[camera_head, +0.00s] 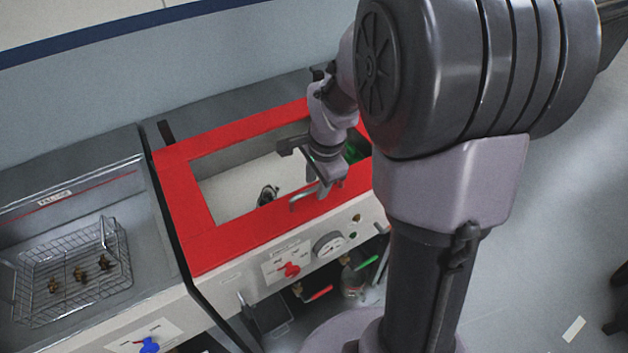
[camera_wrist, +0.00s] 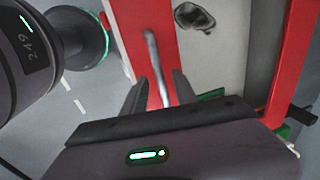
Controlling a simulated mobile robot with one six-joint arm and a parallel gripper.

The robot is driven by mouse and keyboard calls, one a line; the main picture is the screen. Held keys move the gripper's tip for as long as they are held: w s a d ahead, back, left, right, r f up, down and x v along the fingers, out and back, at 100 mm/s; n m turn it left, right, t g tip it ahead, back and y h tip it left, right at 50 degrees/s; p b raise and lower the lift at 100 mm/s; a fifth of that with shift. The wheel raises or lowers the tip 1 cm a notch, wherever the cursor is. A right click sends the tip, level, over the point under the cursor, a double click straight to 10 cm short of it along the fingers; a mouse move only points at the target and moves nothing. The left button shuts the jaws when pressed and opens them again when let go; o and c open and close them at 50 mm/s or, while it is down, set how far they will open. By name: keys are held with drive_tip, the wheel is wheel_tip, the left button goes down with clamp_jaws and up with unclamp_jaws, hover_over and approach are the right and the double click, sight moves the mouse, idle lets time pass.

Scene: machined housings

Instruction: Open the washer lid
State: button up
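The washer lid (camera_head: 186,200) is a red frame around a large window, lying flat and closed on the washer. It also shows in the wrist view (camera_wrist: 128,25). Its metal bar handle (camera_head: 299,199) is on the front strip of the frame. In the wrist view the handle (camera_wrist: 152,50) runs between my fingers. My gripper (camera_head: 321,187) is down at the right end of the handle. In the wrist view my gripper (camera_wrist: 160,76) is open, a finger on each side of the bar with gaps showing. The arm and gripper hide the lid's right part.
A dark part (camera_head: 267,195) shows through the window; it shows in the wrist view (camera_wrist: 194,17). A wire basket (camera_head: 75,275) with brass parts stands in the left-hand basin. A wall runs behind.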

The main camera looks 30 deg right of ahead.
clamp_jaws()
idle(1.4)
